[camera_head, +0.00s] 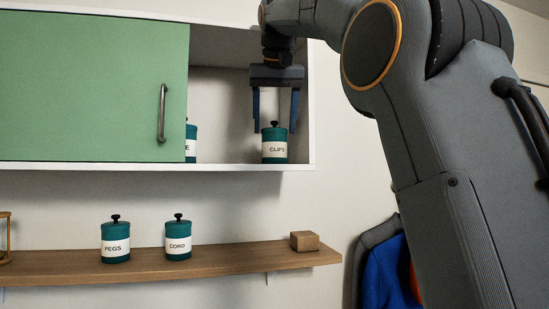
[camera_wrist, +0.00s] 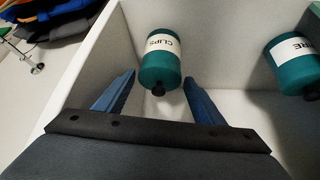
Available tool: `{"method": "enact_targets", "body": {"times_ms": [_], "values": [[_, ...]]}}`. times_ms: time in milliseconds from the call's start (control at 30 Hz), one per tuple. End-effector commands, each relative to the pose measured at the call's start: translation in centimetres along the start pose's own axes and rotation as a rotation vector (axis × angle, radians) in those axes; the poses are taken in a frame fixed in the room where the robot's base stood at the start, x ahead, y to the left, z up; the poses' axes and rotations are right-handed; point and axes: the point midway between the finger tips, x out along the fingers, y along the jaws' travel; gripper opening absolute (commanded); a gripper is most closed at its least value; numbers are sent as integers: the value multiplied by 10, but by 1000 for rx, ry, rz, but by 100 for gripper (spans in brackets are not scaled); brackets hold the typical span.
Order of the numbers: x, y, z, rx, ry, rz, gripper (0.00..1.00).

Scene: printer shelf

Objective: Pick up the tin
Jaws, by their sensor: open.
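A teal tin labelled CLIPS (camera_head: 274,146) stands upright at the right end of the white wall cabinet's open section. It also shows in the wrist view (camera_wrist: 160,66), with its black knob toward me. My gripper (camera_head: 275,131) points down above this tin with its blue fingers apart. In the wrist view my gripper (camera_wrist: 163,76) has one finger on each side of the tin's line, and both look clear of it. A second teal tin (camera_head: 191,142), partly hidden by the green door, stands to the left. Its label ends in RE in the wrist view (camera_wrist: 291,62).
The green sliding door (camera_head: 85,85) covers the cabinet's left part. On the wooden shelf (camera_head: 222,260) below stand a PEGS tin (camera_head: 115,241), a CORD tin (camera_head: 178,238) and a wooden block (camera_head: 304,241). The cabinet's right wall (camera_head: 310,110) is close to my gripper.

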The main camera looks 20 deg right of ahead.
Motion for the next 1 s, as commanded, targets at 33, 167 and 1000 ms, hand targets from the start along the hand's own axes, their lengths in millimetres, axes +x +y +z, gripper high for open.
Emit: {"method": "enact_targets", "body": {"times_ms": [33,167,1000], "values": [[5,0,0,0,-1,1,63],[13,1,0,1,1,1,63],[70,2,0,2,1,1,46]]}}
